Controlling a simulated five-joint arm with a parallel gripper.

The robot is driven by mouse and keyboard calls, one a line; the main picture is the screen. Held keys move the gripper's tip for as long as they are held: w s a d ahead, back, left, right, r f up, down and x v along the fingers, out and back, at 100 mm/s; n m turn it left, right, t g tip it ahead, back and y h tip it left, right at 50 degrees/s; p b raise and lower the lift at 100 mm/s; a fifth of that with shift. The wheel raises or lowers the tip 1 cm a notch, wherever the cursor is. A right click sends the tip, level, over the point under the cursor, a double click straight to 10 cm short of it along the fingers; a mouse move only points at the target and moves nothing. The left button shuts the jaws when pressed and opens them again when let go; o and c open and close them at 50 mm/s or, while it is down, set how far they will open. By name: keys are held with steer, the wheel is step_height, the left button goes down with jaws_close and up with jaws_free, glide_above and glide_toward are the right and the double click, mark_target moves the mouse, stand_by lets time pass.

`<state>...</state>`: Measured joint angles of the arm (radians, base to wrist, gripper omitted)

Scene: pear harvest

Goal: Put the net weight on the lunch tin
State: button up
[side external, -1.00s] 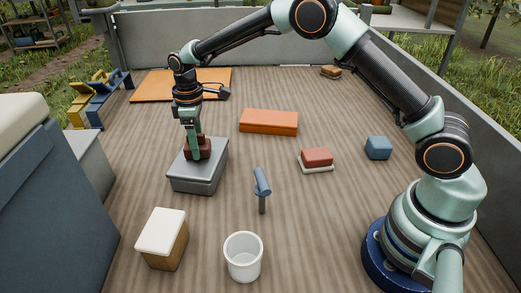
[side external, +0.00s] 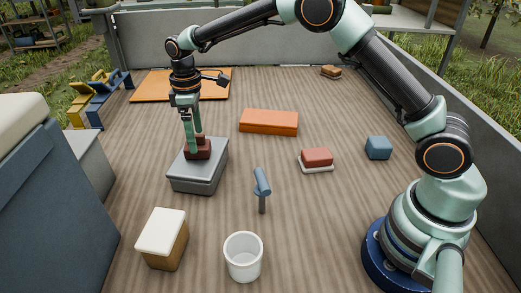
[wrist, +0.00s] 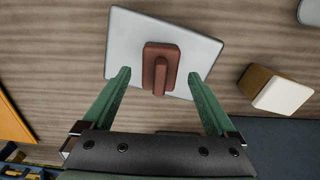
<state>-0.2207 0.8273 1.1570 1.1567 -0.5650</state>
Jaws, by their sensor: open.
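The net weight, a dark reddish-brown block with a raised grip (side external: 198,151), rests upright on top of the grey lunch tin (side external: 195,178) at left of centre. In the wrist view the weight (wrist: 161,68) sits on the tin's pale lid (wrist: 125,40), inside its edges. My gripper (side external: 192,138) is open just above the weight. In the wrist view its green fingertips (wrist: 157,75) stand wide apart on either side of the weight, clear of it. The weight's far side is hidden in the side view.
Near the tin are a blue-headed mallet-like tool (side external: 262,187), a white cup (side external: 243,258) and a cream-topped brown box (side external: 163,238). An orange block (side external: 269,122), a red-topped block (side external: 317,159) and a blue block (side external: 378,148) stand to the right. Bare deck lies between them.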

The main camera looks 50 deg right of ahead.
step_height(320, 180, up, 9)
steer(key=shift+r, duration=0.1)
steer(key=s+d+r+m+t, duration=0.35)
steer(key=s+d+r, duration=0.35)
steer(key=s+r, duration=0.25)
steer(key=s+d+f+m+t, duration=0.1)
steer(key=s+d+f+m, duration=0.1)
steer(key=s, duration=0.5)
steer(key=s+d+f+m+t, duration=0.1)
steer(key=s+d+f+m, duration=0.1)
steer(key=s, duration=0.5)
steer(key=shift+d+f+m, duration=0.25)
steer(key=shift+d+m, duration=0.1)
steer(key=shift+m, duration=0.4)
